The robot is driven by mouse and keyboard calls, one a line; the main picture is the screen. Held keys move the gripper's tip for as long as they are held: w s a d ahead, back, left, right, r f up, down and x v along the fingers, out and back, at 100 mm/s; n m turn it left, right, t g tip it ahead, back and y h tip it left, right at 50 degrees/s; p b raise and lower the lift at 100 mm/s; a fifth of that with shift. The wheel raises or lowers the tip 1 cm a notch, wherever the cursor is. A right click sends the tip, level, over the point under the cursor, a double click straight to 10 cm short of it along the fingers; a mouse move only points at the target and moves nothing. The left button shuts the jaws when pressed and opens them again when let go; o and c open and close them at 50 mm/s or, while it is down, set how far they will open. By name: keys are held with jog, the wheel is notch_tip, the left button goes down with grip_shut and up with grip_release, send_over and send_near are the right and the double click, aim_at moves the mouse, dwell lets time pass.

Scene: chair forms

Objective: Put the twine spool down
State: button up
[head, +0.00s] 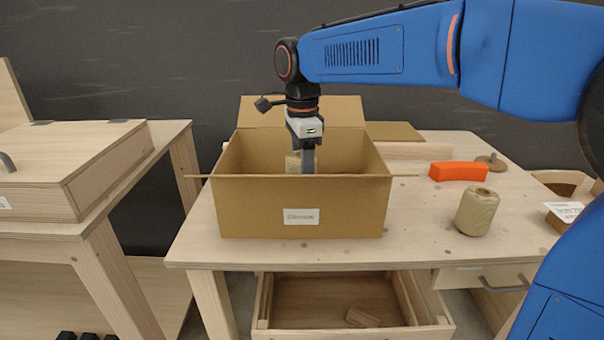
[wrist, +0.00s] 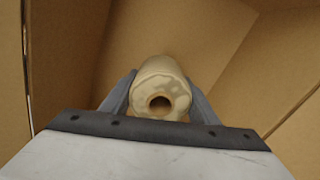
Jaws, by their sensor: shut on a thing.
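The twine spool (wrist: 158,82) is pale beige with a round hole in its end, seen between my fingers in the wrist view. My gripper (head: 302,165) is shut on it. In the head view the spool (head: 292,163) shows as a small beige patch beside the fingers, inside the mouth of the open cardboard box (head: 250,210). The box's front wall hides the lower part of the spool and fingertips. In the wrist view cardboard walls (wrist: 65,50) surround the spool; I cannot tell whether it touches the box floor.
A second beige spool (head: 477,212) stands on the workbench (head: 425,215) right of the box. An orange block (head: 458,171) lies behind it. An open drawer (head: 325,295) with a small wooden block (head: 362,317) is below. A wooden case (head: 80,165) sits on the left table.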

jog(key=shift+f, duration=0.55)
jog(key=o, duration=1.1)
jog(key=shift+o, duration=0.2)
notch_tip(320, 180, up, 13)
jog(key=shift+r, duration=0.1)
